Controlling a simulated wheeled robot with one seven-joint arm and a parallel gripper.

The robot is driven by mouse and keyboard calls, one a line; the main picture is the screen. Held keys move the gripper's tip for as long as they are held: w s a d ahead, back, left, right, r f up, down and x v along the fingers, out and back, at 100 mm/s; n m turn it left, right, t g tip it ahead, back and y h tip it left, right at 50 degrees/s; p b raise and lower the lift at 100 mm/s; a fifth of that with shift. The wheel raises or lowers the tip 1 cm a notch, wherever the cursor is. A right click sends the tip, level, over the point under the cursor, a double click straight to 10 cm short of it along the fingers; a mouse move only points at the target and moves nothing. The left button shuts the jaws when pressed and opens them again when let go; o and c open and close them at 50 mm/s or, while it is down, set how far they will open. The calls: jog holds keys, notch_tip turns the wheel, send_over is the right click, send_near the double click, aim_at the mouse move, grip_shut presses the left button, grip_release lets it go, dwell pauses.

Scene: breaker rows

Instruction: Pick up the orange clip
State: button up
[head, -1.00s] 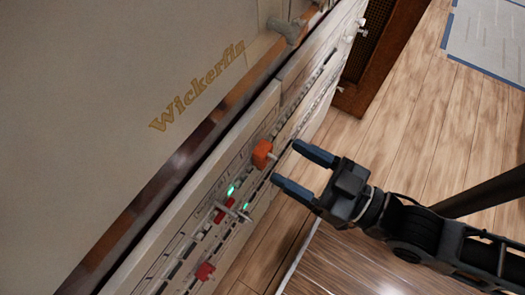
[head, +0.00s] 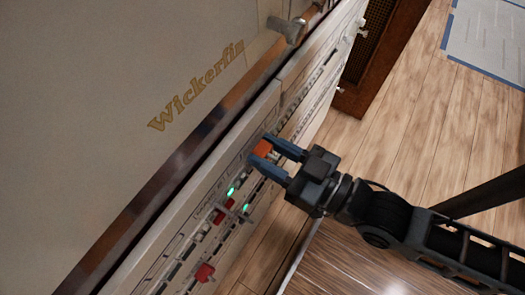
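The orange clip (head: 262,148) is on the breaker panel (head: 190,215), in its upper row. My gripper (head: 267,151) is at the panel with its two blue fingers on either side of the clip. The fingers partly hide the clip. The fingers look closer together than a moment ago, but I cannot tell whether they touch the clip's sides.
Red clips (head: 204,272) and green lights (head: 231,191) sit lower on the panel. A grey knob or handle (head: 287,27) sticks out above the panel. A brown wooden cabinet (head: 378,50) stands beyond it.

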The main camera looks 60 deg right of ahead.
jog(key=c, duration=0.5)
jog(key=shift+c, duration=0.2)
jog(key=shift+r, duration=0.15)
jog(key=s, duration=1.8)
jog(key=shift+p, duration=0.4)
jog(key=shift+r+p, duration=0.1)
jog(key=shift+p, duration=0.55)
jog(key=shift+s, duration=0.1)
jog(key=shift+s+p, duration=1.05)
jog(key=shift+s, duration=1.95)
